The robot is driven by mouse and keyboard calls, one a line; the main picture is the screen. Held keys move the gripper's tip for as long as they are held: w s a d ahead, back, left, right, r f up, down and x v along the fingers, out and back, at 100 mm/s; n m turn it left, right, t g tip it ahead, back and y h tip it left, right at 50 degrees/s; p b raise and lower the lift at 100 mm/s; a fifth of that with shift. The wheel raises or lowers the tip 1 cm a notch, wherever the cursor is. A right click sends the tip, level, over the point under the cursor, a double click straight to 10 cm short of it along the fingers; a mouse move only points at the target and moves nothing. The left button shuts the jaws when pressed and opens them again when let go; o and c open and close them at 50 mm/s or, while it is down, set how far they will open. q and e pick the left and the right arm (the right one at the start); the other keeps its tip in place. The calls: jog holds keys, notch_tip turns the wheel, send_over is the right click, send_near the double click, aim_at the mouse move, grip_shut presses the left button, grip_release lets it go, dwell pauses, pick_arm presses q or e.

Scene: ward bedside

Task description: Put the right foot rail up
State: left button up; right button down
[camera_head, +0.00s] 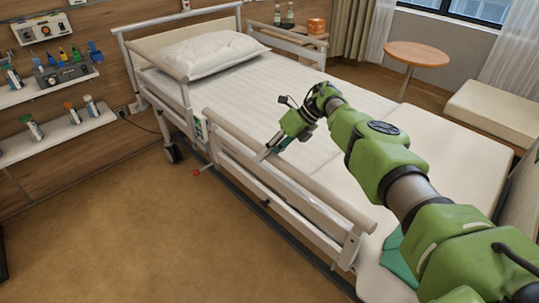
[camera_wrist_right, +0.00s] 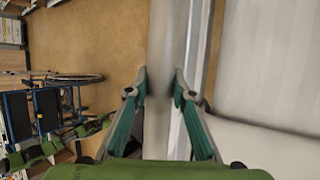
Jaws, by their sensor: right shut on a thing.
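The foot rail (camera_head: 290,172) runs along the near side of the bed's foot half. Its pale top bar stands above the mattress edge, with lower bars and an end post beneath. My right gripper (camera_head: 266,153) reaches over the bed and is shut on the top bar near its middle. In the right wrist view the two fingertips (camera_wrist_right: 160,85) press on either side of the blurred rail bar (camera_wrist_right: 163,30). Whether the rail is latched cannot be told. My left gripper does not show in either view.
A red knob (camera_head: 196,173) sticks out below the rail's head end. The separate head rail (camera_head: 155,52) stands beside the pillow (camera_head: 210,53). The floor (camera_head: 130,225) beside the bed is clear. A wheelchair (camera_wrist_right: 45,105) shows in the wrist view.

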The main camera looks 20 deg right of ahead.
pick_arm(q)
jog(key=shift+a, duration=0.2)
pick_arm(e)
jog(key=shift+s+d+f, duration=0.15)
jog(key=shift+s+f, duration=0.15)
jog(key=shift+f, duration=0.2)
jog(key=c, duration=1.7)
grip_release()
jog(key=shift+w, duration=0.2)
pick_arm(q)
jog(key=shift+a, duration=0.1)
pick_arm(e)
jog(key=shift+r, duration=0.2)
